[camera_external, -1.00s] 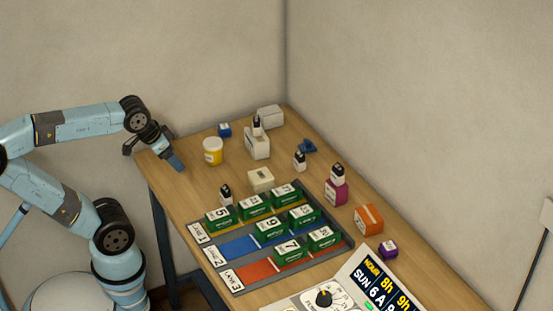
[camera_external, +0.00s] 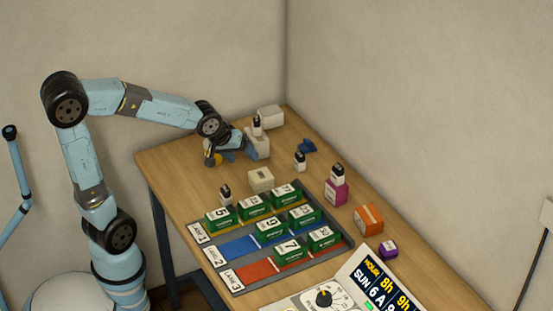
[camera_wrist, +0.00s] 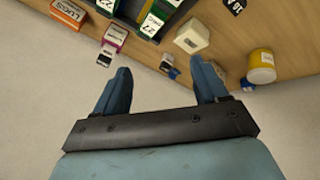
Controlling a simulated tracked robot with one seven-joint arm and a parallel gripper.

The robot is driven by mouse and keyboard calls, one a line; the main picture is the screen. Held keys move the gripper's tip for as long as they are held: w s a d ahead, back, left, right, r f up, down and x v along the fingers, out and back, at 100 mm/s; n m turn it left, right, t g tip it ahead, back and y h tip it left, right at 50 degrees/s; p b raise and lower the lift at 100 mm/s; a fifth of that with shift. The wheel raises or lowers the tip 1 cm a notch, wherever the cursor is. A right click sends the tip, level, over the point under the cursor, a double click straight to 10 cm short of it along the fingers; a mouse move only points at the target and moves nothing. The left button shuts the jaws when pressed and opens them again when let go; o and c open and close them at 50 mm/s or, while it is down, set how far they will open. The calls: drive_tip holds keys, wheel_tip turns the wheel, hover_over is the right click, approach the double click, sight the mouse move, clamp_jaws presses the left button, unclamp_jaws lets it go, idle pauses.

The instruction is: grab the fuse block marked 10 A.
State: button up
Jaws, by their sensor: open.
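My gripper (camera_external: 240,152) is open and empty over the back of the table, and its two blue fingers (camera_wrist: 162,80) stand apart in the wrist view. Small black-and-white fuse blocks are scattered: one (camera_external: 226,194) beside the rack's back left, one (camera_external: 257,125) on a white box, one (camera_external: 299,161) right of my gripper, and one (camera_external: 337,172) on a magenta box. In the wrist view, a black block (camera_wrist: 235,5) at the top edge carries a mark that may read 10; it is partly cut off. The other blocks' marks are too small to read.
A rack (camera_external: 340,245) of green blocks fills the table's middle. A cream box (camera_external: 261,180) stands between it and my gripper. A yellow jar (camera_wrist: 262,62) is partly hidden by my gripper externally. An orange box (camera_external: 369,219) and purple block (camera_external: 388,250) stand right.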

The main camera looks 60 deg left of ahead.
drive_tip(key=w+f+n+h, duration=0.1)
drive_tip(key=w+f+n, duration=0.55)
drive_tip(key=w, duration=0.35)
drive_tip(key=n+t, duration=0.7)
drive_tip(key=n, duration=1.2)
hover_over(297, 158)
drive_tip(key=shift+h, duration=0.4)
wheel_tip(297, 158, down, 7)
drive_tip(key=shift+f, duration=0.15)
drive_tip(key=shift+a+n, duration=0.1)
drive_tip(key=shift+n, duration=0.15)
drive_tip(key=shift+f, duration=2.15)
wheel_tip(297, 158, down, 2)
drive_tip(key=shift+f, duration=0.1)
drive_tip(key=shift+x, duration=1.2)
drive_tip(key=shift+w+f, duration=0.35)
drive_tip(key=c, duration=1.1)
